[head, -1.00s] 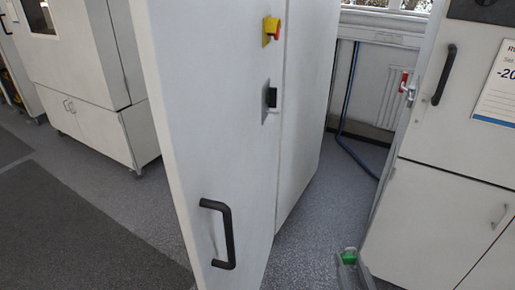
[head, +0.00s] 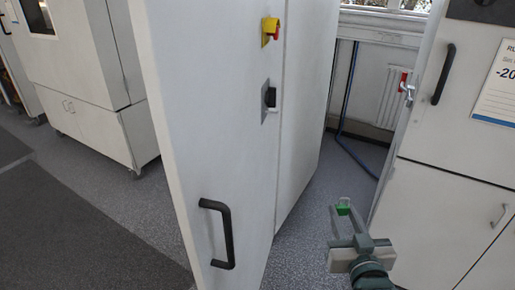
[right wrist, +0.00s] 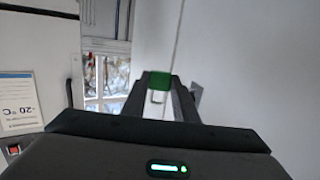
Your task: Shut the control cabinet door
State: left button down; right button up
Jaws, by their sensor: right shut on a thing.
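The control cabinet door is the tall white panel (head: 215,140) left of centre in the head view. It carries a black bar handle (head: 225,234) low down, a red and yellow knob (head: 271,31) and a dark switch (head: 269,97). It stands edge-on towards me at its left side; how far it is open I cannot tell. My right gripper (head: 343,208) is to the right of the door, apart from it, over the floor. My left gripper is out of view.
A white freezer-like unit (head: 425,210) with a black handle (head: 437,74) and a sign stands close on the right. A blue hose (head: 350,155) hangs at the back. Another white cabinet (head: 75,80) stands at the left. Grey floor (head: 130,195) is clear left of the door.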

aim_at(205, 66)
jog(key=k+l+z, duration=0.15)
jog(key=k, duration=0.35)
jog(key=k+l+z, duration=0.2)
jog(key=k, duration=0.25)
